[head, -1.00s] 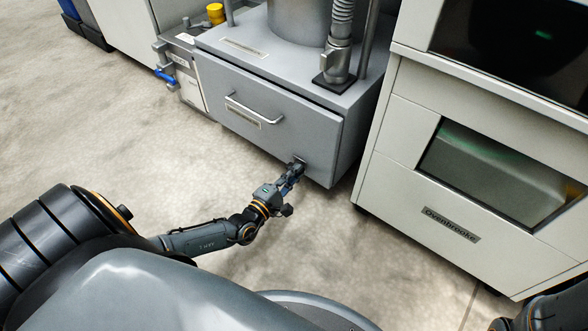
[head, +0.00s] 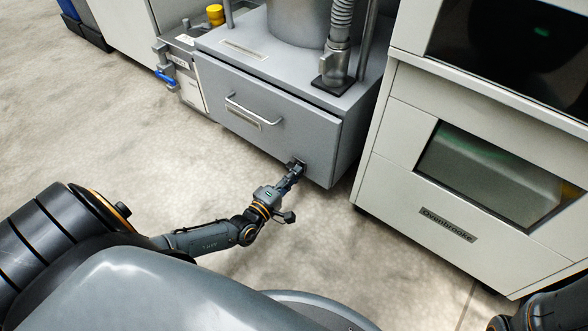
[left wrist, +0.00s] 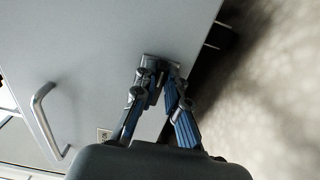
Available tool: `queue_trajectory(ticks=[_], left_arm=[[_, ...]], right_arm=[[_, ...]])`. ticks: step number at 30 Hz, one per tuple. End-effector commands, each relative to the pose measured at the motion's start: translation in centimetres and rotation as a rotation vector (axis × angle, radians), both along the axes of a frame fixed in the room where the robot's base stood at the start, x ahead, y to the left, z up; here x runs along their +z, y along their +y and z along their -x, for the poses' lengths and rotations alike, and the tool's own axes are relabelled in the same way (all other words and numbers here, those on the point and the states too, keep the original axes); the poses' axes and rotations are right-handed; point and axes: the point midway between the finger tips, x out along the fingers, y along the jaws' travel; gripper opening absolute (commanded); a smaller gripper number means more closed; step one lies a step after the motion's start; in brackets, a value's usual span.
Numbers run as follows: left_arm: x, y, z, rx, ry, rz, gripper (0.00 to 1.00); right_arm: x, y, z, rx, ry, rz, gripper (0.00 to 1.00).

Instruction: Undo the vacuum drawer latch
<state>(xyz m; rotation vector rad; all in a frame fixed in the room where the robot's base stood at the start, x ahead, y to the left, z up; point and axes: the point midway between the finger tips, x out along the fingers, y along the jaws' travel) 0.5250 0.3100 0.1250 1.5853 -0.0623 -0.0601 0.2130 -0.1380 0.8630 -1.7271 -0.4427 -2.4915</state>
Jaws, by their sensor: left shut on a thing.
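The vacuum drawer (head: 262,115) is a grey drawer front with a bar handle (head: 254,108); in the left wrist view the front (left wrist: 100,45) and handle (left wrist: 45,115) show at the left. The latch (left wrist: 150,60) is a small metal fitting near the drawer's lower right corner, mostly covered by my fingers. My left gripper (head: 294,170) is at the latch, and in the left wrist view its blue-padded fingers (left wrist: 158,85) close on it. The latch's exact position is hidden. My right gripper is out of view.
A white cabinet (head: 400,190) with a dark window stands close at the right. A blue-handled valve (head: 165,76) and yellow cap (head: 215,13) are at the left of the drawer unit. The floor (head: 110,130) in front is clear.

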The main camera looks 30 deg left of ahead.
Motion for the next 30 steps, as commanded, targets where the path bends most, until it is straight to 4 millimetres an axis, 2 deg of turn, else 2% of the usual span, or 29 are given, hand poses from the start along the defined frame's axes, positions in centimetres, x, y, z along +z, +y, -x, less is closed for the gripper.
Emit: queue_trajectory(ticks=[1, 2, 5, 14, 17, 20, 30], left_arm=[[0.0, -0.1, 0.0, -0.002, 0.001, -0.003, 0.00], [0.0, -0.1, 0.0, -0.003, 0.001, -0.003, 0.16], [0.0, -0.1, 0.0, -0.002, 0.001, -0.002, 0.35], [0.0, 0.0, 0.1, -0.001, 0.001, 0.000, 0.35], [-0.1, 0.0, 0.8, -0.002, 0.003, 0.000, 0.35], [-0.2, 0.1, 2.3, -0.002, 0.004, 0.001, 0.35], [-0.1, 0.6, 9.3, -0.003, 0.004, 0.000, 0.35]], right_arm=[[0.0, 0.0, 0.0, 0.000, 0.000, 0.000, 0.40], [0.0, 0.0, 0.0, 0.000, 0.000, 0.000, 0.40], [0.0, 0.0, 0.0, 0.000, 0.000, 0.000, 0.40], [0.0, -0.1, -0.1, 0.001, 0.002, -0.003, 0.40], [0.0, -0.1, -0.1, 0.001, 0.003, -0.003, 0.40], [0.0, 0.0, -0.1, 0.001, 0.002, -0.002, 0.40], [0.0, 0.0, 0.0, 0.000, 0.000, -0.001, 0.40]])
